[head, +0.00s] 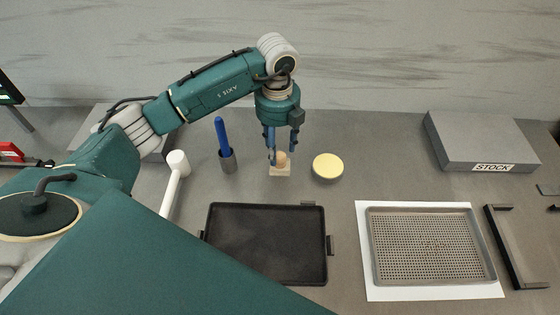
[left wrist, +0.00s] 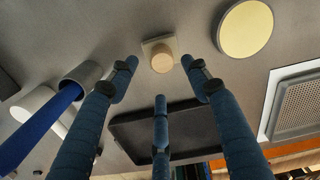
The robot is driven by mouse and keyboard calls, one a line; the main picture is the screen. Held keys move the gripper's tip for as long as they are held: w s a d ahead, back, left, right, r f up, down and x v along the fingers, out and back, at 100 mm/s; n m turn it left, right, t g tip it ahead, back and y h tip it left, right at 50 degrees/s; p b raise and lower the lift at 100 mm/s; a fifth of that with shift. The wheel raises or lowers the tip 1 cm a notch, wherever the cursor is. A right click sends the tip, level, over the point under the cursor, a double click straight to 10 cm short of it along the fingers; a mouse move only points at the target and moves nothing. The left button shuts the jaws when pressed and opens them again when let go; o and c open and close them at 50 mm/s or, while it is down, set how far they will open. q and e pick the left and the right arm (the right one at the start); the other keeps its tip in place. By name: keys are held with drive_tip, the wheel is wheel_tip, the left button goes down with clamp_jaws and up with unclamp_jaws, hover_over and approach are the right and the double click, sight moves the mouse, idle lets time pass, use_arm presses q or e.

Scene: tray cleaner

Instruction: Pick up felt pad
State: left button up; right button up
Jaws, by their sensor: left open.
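The felt pad (head: 280,170) looks like a small beige square with a round wooden knob on top, and it lies flat on the grey worktop behind the black tray. In the left wrist view the pad (left wrist: 150,46) shows its knob just beyond the fingertips. My left gripper (head: 281,152) points down above the pad, with its blue fingers spread and nothing between them. In the head view the fingers partly cover the knob. I cannot tell whether a finger touches it. My right gripper is not in view.
A round yellow-topped tin (head: 327,167) stands close right of the pad. A black tray (head: 266,208) lies in front, a perforated tray (head: 432,210) on white at right, and a STOCK block (head: 478,140) behind.

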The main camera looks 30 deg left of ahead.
sight(280, 156)
use_arm(q)
drive_tip(key=shift+w+d+f+p, duration=0.1)
drive_tip(key=shift+f+p, duration=0.2)
drive_tip(key=shift+f, duration=0.1)
drive_tip(key=f+p, duration=0.1)
drive_tip(key=f, duration=0.2)
drive_tip(key=shift+w+d+f+p, duration=0.15)
drive_tip(key=shift+w+f+p, duration=0.05)
drive_tip(key=shift+f+p, duration=0.2)
drive_tip(key=shift+f, duration=0.4)
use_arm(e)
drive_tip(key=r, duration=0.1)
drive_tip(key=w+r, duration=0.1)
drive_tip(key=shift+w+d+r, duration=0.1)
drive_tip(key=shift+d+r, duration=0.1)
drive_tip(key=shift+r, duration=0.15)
use_arm(q)
clamp_jaws()
